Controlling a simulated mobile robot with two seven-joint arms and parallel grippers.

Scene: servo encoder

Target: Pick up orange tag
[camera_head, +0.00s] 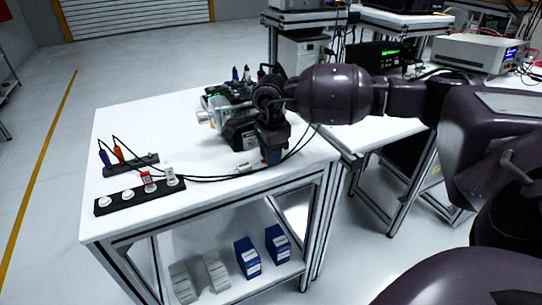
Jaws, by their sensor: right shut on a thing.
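My right gripper (271,154) points down over the right part of the white table, beside a dark servo device (237,133). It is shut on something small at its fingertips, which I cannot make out. I cannot clearly identify an orange tag. A small red and white tag (147,180) stands on a black strip (128,199) at the table's front left. A white tag (171,174) stands to its right on the strip. My left gripper is not in view.
Orange (119,154) and blue (104,158) plugs stand in a dark holder at the left. A black cable (215,178) runs across the white table (130,225) towards my right gripper. Blue boxes (247,258) sit on the lower shelf. Instruments (467,54) stand behind.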

